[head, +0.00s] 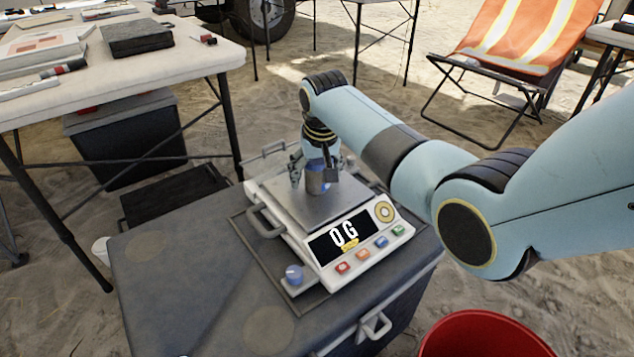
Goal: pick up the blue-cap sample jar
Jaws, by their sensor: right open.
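My right gripper (317,178) points down over the metal plate (290,205) of a white scale, with its fingers apart. A small greyish cylinder with some blue on it (316,186) shows between the fingers, at or just above the plate. It looks like the sample jar, but the gripper partly hides it, and I cannot tell whether the fingers touch it. A small blue-topped round piece (293,273) sits at the scale's front left corner; I cannot tell whether it is a jar or a knob. My left gripper is out of view.
The scale's display (343,236) reads 0 G. The scale rests on a dark case (190,290) with a bare left side. A red bucket (485,335) stands at front right. A cluttered table (190,60) is at left, and an orange folding chair (525,35) at back right.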

